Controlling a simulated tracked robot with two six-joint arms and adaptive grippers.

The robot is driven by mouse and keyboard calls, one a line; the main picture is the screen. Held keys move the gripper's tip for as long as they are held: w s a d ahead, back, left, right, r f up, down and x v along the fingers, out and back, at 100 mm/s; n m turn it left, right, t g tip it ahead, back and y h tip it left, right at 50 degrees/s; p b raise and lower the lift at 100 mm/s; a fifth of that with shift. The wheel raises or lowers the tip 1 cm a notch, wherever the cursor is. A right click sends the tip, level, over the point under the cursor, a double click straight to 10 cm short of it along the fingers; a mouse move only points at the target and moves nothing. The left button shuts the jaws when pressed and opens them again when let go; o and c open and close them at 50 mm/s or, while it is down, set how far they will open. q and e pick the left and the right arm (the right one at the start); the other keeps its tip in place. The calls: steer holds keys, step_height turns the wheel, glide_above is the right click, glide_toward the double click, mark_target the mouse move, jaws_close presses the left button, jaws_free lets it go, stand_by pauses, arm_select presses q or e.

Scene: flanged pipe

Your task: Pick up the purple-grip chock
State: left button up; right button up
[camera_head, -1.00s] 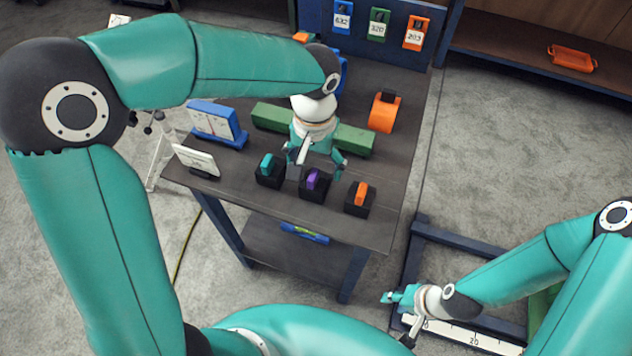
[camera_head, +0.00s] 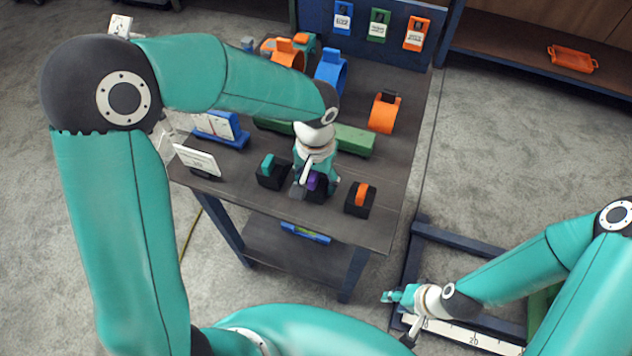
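The purple-grip chock (camera_head: 314,182) is a black block with a purple handle near the front edge of the table, between two similar chocks. My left gripper (camera_head: 315,184) is down over it, with its fingers around the purple grip. The gripper partly hides the chock, and I cannot tell whether the fingers are closed on it. The teal-grip chock (camera_head: 270,172) stands to its left and the orange-grip chock (camera_head: 360,199) to its right.
Behind the chocks lies a green bar (camera_head: 354,139), with an orange ring (camera_head: 384,112) and a blue ring (camera_head: 331,70) farther back. A white sign (camera_head: 197,160) stands left of the chocks.

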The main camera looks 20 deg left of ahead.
arm_select(q)
steer(key=c, duration=0.8)
steer(key=shift+r, duration=0.15)
